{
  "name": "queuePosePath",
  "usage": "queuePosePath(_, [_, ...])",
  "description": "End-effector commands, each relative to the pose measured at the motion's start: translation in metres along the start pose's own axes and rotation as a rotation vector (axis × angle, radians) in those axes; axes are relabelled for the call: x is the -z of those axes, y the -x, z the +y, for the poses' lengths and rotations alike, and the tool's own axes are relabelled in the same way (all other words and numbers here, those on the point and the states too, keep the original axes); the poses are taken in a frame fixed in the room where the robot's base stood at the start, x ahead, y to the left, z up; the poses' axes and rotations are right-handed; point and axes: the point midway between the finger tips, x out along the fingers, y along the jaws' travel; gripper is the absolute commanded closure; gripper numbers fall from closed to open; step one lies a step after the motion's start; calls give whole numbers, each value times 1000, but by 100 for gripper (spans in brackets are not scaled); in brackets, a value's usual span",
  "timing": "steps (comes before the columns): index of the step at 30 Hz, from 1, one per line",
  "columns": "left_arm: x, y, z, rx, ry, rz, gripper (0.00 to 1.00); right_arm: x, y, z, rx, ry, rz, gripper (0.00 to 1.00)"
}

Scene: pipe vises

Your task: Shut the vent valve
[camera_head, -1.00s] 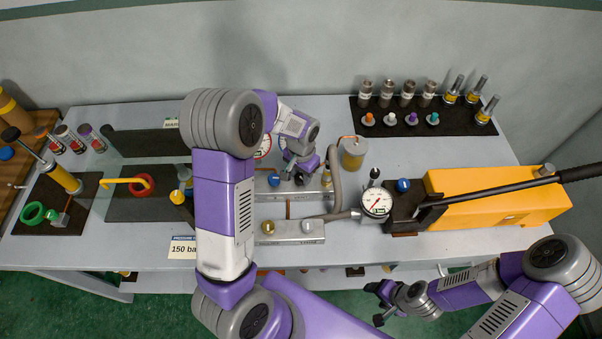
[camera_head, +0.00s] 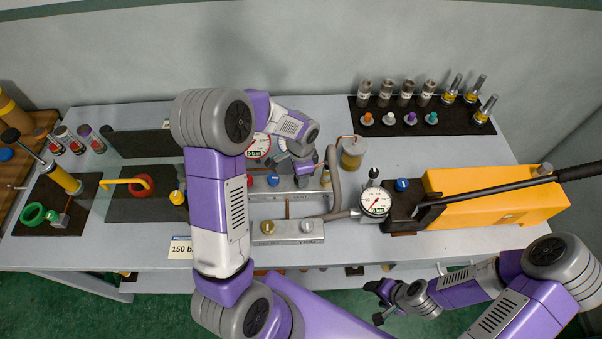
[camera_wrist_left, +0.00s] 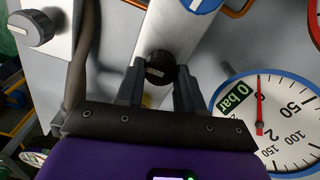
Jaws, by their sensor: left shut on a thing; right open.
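A black valve knob with a pale line on its face (camera_wrist_left: 160,68) sits on a metal block, between the fingertips of my left gripper (camera_wrist_left: 158,90) in the left wrist view. The fingers are shut on it. In the head view my left gripper (camera_head: 303,178) is over the rear manifold block (camera_head: 318,197) and hides most of that knob. No readable label names the vent valve. A blue knob (camera_head: 273,180) and a red knob stand to its left on the same block. My right gripper (camera_head: 385,302) is open and empty, in front of the table.
A large gauge (camera_wrist_left: 270,120) reading 0 bar is right beside the fingers in the wrist view. The front block (camera_head: 290,230) carries a yellow and a grey knob. A hose, a dial gauge (camera_head: 375,201) and a yellow hand pump (camera_head: 500,196) stand to the right.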

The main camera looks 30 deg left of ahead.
Motion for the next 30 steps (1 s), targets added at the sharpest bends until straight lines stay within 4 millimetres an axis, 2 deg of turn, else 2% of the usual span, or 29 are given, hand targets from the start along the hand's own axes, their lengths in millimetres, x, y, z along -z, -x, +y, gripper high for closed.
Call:
queuePosePath(14, [0, 0, 0, -1, -16, -1, 93, 0, 0, 0, 0, 0, 0, 37])
queuePosePath(15, [0, 0, 0, -1, -16, -1, 58, 0, 0, 0, 0, 0, 0, 37])
queuePosePath(19, [0, 0, 0, -1, -15, -1, 38, 0, 0, 0, 0, 0, 0, 37])
queuePosePath(27, [0, 0, 0, 0, -13, 0, 37, 0, 0, 0, 0, 0, 0, 37])
queuePosePath(30, [0, 7, 0, 2, -13, 2, 37, 0, 1, 0, 0, 0, 0, 37])
